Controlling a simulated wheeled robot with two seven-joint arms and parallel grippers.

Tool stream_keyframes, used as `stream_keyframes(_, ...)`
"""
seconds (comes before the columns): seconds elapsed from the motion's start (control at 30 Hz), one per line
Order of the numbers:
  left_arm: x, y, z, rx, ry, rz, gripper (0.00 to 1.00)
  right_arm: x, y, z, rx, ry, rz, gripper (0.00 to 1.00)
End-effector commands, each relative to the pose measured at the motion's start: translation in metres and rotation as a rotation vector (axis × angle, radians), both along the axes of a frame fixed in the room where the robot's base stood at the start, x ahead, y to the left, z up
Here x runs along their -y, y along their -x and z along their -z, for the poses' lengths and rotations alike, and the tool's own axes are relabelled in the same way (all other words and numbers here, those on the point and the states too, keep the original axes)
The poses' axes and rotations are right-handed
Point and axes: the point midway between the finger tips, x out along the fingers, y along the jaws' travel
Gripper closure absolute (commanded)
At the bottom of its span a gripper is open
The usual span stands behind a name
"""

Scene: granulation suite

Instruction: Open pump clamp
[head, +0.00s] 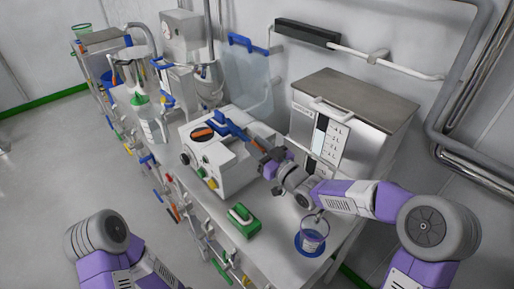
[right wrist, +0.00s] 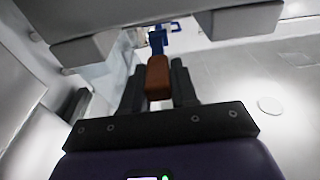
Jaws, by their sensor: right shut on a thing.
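The pump (head: 232,172) is a white box on the bench, with dark knobs, colored buttons and an orange disc (head: 202,134) on its head. A blue clamp lever (head: 232,127) runs from the pump head toward the right. My right gripper (head: 264,153) is at the lever's outer end. In the right wrist view, my gripper (right wrist: 158,88) is shut on the lever's brown-orange grip (right wrist: 158,76), with the blue part of the lever (right wrist: 157,41) beyond it. My left arm shows at the lower left of the head view, but its gripper is out of view.
A steel cabinet (head: 350,110) with a level scale stands right of the pump. A green block (head: 240,221) lies at the bench's front edge. Glassware stands behind left.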

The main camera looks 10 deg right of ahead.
Motion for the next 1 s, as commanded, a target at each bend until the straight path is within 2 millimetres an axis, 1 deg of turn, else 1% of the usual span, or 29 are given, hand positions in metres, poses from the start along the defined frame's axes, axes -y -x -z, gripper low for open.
stream_keyframes(0.07,0.000,0.000,0.000,0.000,0.000,0.000,0.57,0.000,0.000,-0.001,0.002,-0.001,0.000,1.00)
stream_keyframes(0.1,0.000,0.000,0.000,0.000,0.000,0.000,0.57,0.000,0.000,-0.001,0.002,-0.001,0.000,0.66)
stream_keyframes(0.2,0.000,0.000,0.000,0.000,0.000,0.000,0.57,0.000,0.000,-0.001,0.001,-0.001,0.000,0.51)
stream_keyframes(0.47,0.000,0.000,0.000,0.000,0.000,0.000,0.57,0.000,0.000,-0.001,0.000,0.000,0.000,0.51)
stream_keyframes(0.57,0.000,0.000,-0.003,0.000,0.000,0.000,0.57,0.000,0.000,-0.007,0.002,0.000,0.000,0.51)
stream_keyframes(0.67,0.000,0.000,-0.009,0.000,0.000,0.000,0.57,0.000,0.000,-0.022,0.002,0.000,0.000,0.51)
stream_keyframes(0.8,0.000,0.000,-0.021,0.000,0.000,0.000,0.57,0.000,0.000,-0.051,0.005,0.001,0.000,0.51)
stream_keyframes(1.0,0.000,0.000,-0.033,0.000,0.000,0.000,0.57,0.000,0.000,-0.086,0.004,-0.001,0.000,0.51)
